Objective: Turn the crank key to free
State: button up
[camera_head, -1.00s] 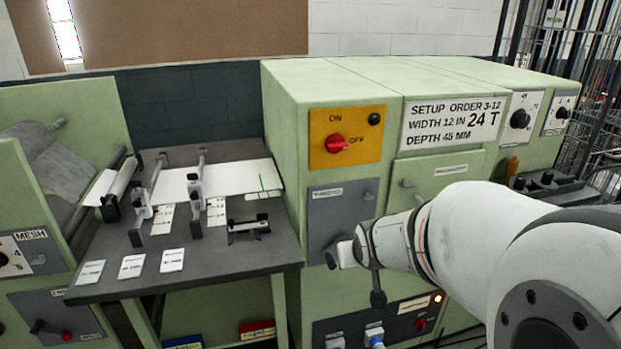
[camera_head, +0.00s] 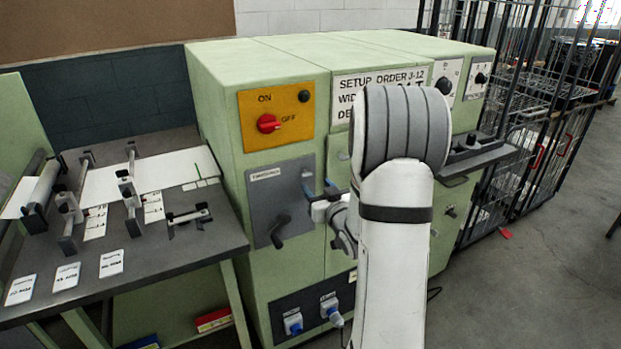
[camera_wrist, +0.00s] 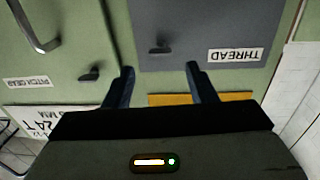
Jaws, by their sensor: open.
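A dark crank (camera_head: 278,232) sits on the lower part of the grey threading panel (camera_head: 262,205), its arm slanting down. It is outside the wrist view. My gripper (camera_head: 319,188) is in front of the panel's upper right edge, apart from the crank, to its upper right. In the wrist view my gripper (camera_wrist: 160,68) is open, its two dark fingers spread with nothing between them. A small dark knob (camera_wrist: 160,47) on the grey panel shows beyond and between the fingertips. The THREAD label (camera_wrist: 235,55) appears upside down. I cannot read any free mark.
A yellow plate with a red ON/OFF switch (camera_head: 268,123) is above the panel. Another dark knob (camera_wrist: 90,73) and a bar handle (camera_wrist: 38,35) are on the green face. A worktable (camera_head: 190,250) with rollers stands left. A wire cage (camera_head: 535,140) stands right, with open floor before it.

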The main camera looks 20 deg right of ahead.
aim_at(308, 176)
jog(key=w+p, duration=0.1)
jog(key=w, duration=0.4)
jog(key=shift+w+d, duration=0.1)
jog(key=c, duration=0.9)
jog(key=shift+c, duration=0.3)
jog(key=shift+f+b, duration=0.1)
jog(key=shift+b, duration=0.2)
